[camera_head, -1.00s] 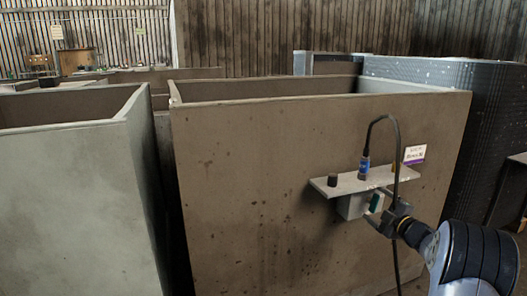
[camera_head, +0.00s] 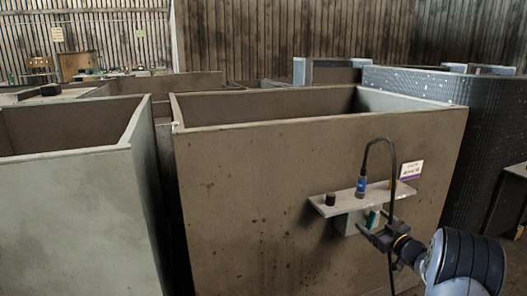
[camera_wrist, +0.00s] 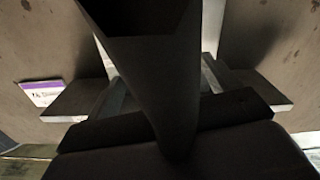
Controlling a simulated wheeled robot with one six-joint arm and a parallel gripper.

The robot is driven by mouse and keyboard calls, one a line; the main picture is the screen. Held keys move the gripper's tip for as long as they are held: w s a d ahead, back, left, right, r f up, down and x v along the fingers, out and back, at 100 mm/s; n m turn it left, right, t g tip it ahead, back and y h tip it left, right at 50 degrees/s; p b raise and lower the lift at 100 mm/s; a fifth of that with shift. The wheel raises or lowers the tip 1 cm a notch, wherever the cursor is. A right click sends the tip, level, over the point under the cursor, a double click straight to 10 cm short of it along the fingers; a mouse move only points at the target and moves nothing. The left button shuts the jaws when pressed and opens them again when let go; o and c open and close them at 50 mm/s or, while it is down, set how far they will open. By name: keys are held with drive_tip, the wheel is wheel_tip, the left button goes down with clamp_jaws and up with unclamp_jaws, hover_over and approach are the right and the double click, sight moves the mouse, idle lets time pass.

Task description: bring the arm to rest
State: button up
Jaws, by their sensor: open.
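My gripper (camera_head: 371,230) is at the lower right in the head view, just under and in front of a small grey shelf (camera_head: 345,203) on the front wall of a brown bin. Its jaws stand open beside a grey block with a green face (camera_head: 373,217) below the shelf; whether they touch it I cannot tell. A blue-bodied plug (camera_head: 361,186) stands upright on the shelf, and its black cable (camera_head: 367,150) arches over and hangs down by my gripper. In the wrist view a large dark shape covers the middle and hides the fingertips.
The brown bin (camera_head: 240,215) fills the middle. A pale grey-green bin (camera_head: 70,215) stands left, a dark ribbed bin (camera_head: 475,125) right behind. A white and purple label (camera_head: 411,170) is on the wall right of the shelf; it also shows in the wrist view (camera_wrist: 42,93).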

drive_tip(key=m+p, duration=0.1)
drive_tip(key=m, duration=0.1)
drive_tip(key=shift+r+m, duration=0.1)
drive_tip(key=shift+m, duration=0.3)
drive_tip(key=p+v, duration=0.1)
drive_tip(key=v, duration=0.6)
drive_tip(key=shift+w, duration=0.1)
